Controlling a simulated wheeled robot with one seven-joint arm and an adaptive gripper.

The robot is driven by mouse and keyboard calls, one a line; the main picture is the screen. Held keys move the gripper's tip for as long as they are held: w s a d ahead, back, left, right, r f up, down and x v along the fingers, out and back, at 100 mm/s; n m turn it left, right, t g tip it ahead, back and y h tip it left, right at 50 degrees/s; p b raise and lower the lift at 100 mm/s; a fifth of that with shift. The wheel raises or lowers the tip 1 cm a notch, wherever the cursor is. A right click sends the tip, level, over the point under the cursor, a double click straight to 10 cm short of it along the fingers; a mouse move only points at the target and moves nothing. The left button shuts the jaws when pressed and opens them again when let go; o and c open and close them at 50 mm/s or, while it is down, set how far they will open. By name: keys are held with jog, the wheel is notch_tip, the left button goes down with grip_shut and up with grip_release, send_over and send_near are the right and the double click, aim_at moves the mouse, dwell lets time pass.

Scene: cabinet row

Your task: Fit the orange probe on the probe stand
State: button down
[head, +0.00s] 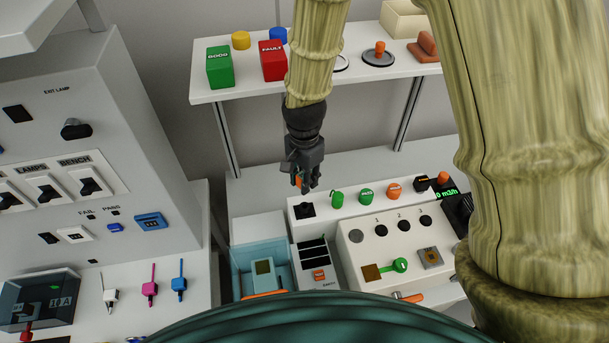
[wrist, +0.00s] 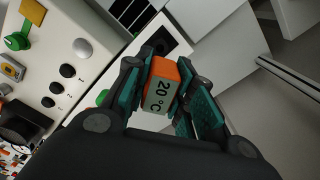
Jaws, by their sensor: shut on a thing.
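My gripper (head: 303,182) is shut on an orange block with a pale face reading 20 °C, which I take for the orange probe (head: 299,181). In the wrist view the probe (wrist: 163,69) sits between the two teal-padded fingers (wrist: 172,88), its far end hidden. The probe is held in the air above the back of the bench. Near it in the picture is a white strip with a black square pad (head: 305,210), also in the wrist view (wrist: 154,43). This may be the probe stand; I cannot tell for certain. The probe appears apart from it.
A row of coloured knobs (head: 366,195) runs right of the pad. A sloped white panel (head: 345,240) stands in front, beside a light-blue bin (head: 240,258). A shelf (head: 325,77) with coloured blocks is behind my arm. A tall switch cabinet (head: 120,110) is at left.

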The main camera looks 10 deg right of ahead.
jog(key=shift+f+b, duration=1.3)
jog(key=shift+f, duration=1.5)
jog(key=shift+p, duration=0.6)
jog(key=shift+f+b, duration=1.05)
jog(key=shift+f, duration=1.05)
jog(key=c, duration=1.1)
grip_release()
jog(key=shift+r, duration=0.1)
jog(key=shift+r, duration=5.95)
